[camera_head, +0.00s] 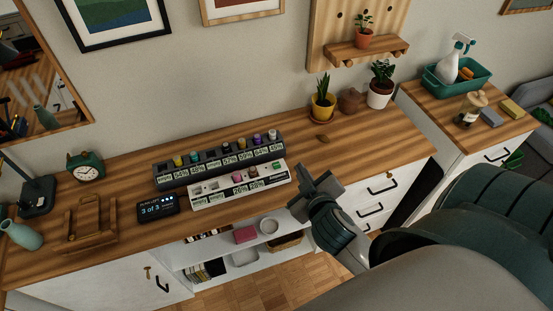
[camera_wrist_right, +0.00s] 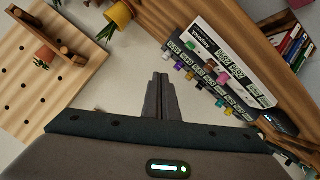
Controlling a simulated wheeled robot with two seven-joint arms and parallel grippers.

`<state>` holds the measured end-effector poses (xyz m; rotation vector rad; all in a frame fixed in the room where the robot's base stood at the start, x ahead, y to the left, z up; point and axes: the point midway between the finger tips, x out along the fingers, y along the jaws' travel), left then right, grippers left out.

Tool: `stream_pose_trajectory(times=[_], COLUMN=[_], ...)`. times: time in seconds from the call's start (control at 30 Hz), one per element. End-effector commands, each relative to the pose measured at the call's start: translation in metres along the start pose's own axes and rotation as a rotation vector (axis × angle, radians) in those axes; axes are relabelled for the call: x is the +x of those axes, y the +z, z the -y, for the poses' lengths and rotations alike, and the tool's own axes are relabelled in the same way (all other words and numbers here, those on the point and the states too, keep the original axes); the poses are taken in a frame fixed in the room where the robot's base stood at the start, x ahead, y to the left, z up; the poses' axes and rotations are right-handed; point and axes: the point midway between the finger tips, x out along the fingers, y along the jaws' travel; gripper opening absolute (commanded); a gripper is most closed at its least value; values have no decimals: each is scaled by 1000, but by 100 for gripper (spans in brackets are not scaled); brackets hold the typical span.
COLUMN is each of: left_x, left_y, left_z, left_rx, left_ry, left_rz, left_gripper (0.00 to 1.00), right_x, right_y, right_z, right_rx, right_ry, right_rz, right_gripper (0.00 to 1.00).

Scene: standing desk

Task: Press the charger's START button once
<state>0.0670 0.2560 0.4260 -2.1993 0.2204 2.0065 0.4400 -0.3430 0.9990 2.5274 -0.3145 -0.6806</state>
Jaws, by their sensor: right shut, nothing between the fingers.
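The charger is a dark rack (camera_head: 208,168) with several coloured cells and percentage displays, with a white front unit (camera_head: 215,198) before it on the desk. The white unit carries a pink piece (camera_head: 237,178), a brown piece (camera_head: 252,172) and, at its right end, a green button-like piece (camera_head: 277,166). I cannot read a START label. The green piece also shows in the right wrist view (camera_wrist_right: 190,45). My right gripper (camera_head: 318,186) is shut and empty, to the right of the white unit and apart from it. In the wrist view its fingertips (camera_wrist_right: 160,78) touch nothing. My left gripper is not in view.
A dark display reading "3 of 3" (camera_head: 158,206), a wooden stand (camera_head: 90,226) and a green clock (camera_head: 86,168) stand left of the charger. Potted plants (camera_head: 323,104) stand at the back right. Desk right of the charger is mostly clear.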

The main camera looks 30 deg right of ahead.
Motion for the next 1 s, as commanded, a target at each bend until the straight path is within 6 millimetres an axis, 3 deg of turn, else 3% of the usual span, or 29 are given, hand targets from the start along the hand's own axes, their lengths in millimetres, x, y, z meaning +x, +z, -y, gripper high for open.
stream_pose_trajectory(times=[0.1,0.3,0.47,0.6,0.8,1.0], left_x=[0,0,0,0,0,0], left_y=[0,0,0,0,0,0], left_z=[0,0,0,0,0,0], left_rx=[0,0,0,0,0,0], left_ry=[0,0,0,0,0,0], left_rz=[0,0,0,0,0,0], left_gripper=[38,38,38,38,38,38], right_x=[11,12,2,-7,-9,11], right_y=[-42,-118,-170,-201,-215,-194], right_z=[-24,-47,-43,-25,14,49], right_rx=[-71,-243,-427,-619,-935,-1287], right_ry=[83,190,224,216,142,6], right_rz=[-166,-478,-717,-898,-1087,-1165], right_gripper=[0,0,0,0,0,0])
